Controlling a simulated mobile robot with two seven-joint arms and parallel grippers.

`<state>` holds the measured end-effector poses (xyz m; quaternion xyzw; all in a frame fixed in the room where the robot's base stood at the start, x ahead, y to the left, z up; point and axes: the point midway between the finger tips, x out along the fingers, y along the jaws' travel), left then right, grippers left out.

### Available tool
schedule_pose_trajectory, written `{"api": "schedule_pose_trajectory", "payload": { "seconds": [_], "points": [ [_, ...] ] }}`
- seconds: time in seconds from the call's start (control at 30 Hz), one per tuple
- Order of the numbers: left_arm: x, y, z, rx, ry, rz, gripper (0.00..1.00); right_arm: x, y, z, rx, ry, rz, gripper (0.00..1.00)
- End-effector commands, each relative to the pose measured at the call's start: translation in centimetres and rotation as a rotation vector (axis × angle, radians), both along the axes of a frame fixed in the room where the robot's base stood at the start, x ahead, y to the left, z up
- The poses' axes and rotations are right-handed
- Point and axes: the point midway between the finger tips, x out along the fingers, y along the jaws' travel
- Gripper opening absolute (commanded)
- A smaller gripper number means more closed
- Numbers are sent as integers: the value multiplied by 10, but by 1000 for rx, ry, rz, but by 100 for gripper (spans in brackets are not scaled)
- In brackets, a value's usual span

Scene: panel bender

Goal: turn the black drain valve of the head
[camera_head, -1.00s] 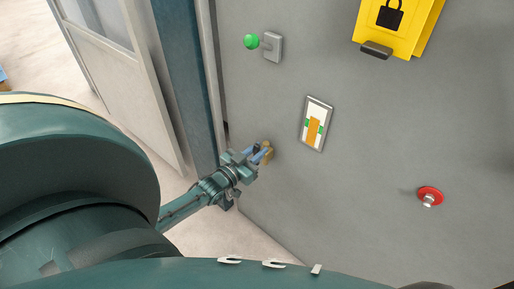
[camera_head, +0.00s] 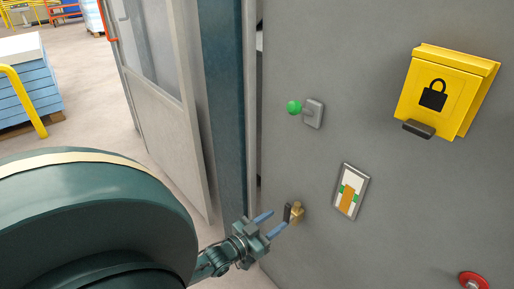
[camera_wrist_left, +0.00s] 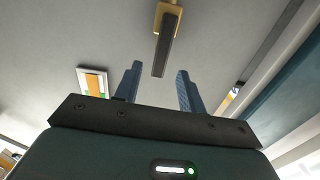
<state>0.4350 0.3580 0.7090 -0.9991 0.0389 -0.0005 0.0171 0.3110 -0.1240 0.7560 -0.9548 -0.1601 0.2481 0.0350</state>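The drain valve is a brass body (camera_head: 298,209) with a black lever (camera_head: 287,213), low on the grey machine panel in the head view. In the left wrist view the black lever (camera_wrist_left: 166,47) hangs from the brass body (camera_wrist_left: 168,10), ahead of and between the fingertips. My left gripper (camera_head: 270,223) is open with two blue fingers, just left of the valve and apart from the lever. In the left wrist view its fingers (camera_wrist_left: 160,72) are spread, with nothing held. My right gripper is not in view.
A sight gauge (camera_head: 350,192) is right of the valve. A green knob (camera_head: 295,107) sits above, a yellow lock box (camera_head: 446,92) upper right, and a red button (camera_head: 473,281) lower right. A blue post (camera_head: 228,110) stands left of the panel.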

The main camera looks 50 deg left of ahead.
Motion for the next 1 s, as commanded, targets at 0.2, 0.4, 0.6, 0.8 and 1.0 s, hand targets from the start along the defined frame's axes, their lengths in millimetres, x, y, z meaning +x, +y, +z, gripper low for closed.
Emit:
{"api": "schedule_pose_trajectory", "payload": {
  "seconds": [0.2, 0.4, 0.6, 0.8, 1.0],
  "points": [
    [-46, 3, 0, 0, 3, 0, 40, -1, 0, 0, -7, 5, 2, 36],
    [-67, 5, 0, 0, 1, 0, 40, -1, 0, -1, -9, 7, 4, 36],
    [-70, 6, 0, 1, -1, 0, 40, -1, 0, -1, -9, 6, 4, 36],
    [-69, 6, 0, 1, 0, 0, 40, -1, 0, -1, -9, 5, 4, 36],
    [-69, 5, 0, 1, 0, 0, 40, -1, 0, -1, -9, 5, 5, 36]
  ]
}}
